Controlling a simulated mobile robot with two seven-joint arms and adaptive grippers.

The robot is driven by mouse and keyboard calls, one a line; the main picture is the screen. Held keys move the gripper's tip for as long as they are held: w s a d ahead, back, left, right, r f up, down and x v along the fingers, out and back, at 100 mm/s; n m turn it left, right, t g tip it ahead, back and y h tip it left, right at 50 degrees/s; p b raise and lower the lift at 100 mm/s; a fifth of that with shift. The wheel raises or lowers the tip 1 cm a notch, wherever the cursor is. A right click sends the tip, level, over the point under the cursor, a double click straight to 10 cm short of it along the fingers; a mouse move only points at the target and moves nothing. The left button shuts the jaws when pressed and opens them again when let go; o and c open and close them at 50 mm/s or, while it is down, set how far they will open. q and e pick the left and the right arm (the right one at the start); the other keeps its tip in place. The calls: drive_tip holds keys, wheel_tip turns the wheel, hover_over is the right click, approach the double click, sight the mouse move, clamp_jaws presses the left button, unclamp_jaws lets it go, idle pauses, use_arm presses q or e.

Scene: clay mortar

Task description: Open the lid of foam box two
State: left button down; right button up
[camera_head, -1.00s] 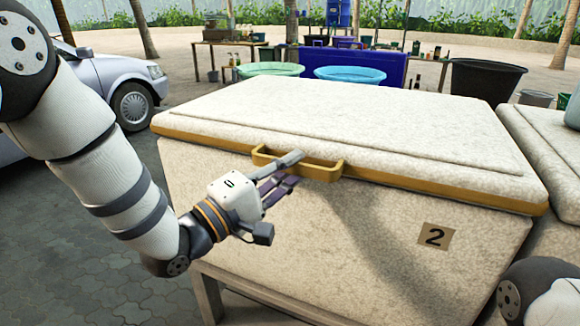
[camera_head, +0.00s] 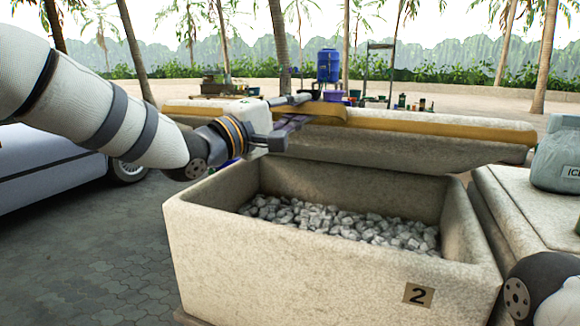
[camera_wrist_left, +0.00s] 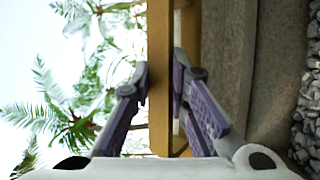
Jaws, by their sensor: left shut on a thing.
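Foam box two (camera_head: 300,250) is a pale speckled box with a "2" label (camera_head: 418,294) on its front. Its lid (camera_head: 400,147) is raised and tilted up at the back, with a yellow edge. Grey ice-like chunks (camera_head: 345,222) show inside the open box. My left gripper (camera_head: 305,110) is shut on the yellow handle (camera_head: 328,111) at the lid's front edge. In the left wrist view the purple-padded fingers (camera_wrist_left: 162,85) stand on both sides of the yellow handle bar (camera_wrist_left: 160,40). My right gripper is not in view; only part of my right arm shows at the lower right.
A silver car (camera_head: 60,175) is parked at the left. Paved ground (camera_head: 105,260) is clear to the left of the box.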

use_arm(q)
drive_tip(key=w+r, duration=0.2)
drive_tip(key=r, duration=0.1)
drive_tip(key=w+d+r, duration=0.1)
drive_tip(key=w+r, duration=0.1)
drive_tip(key=r, duration=0.1)
drive_tip(key=w+d+r+b, duration=0.1)
drive_tip(key=w+r, duration=0.1)
drive_tip(key=r, duration=0.1)
drive_tip(key=shift+r, duration=0.35)
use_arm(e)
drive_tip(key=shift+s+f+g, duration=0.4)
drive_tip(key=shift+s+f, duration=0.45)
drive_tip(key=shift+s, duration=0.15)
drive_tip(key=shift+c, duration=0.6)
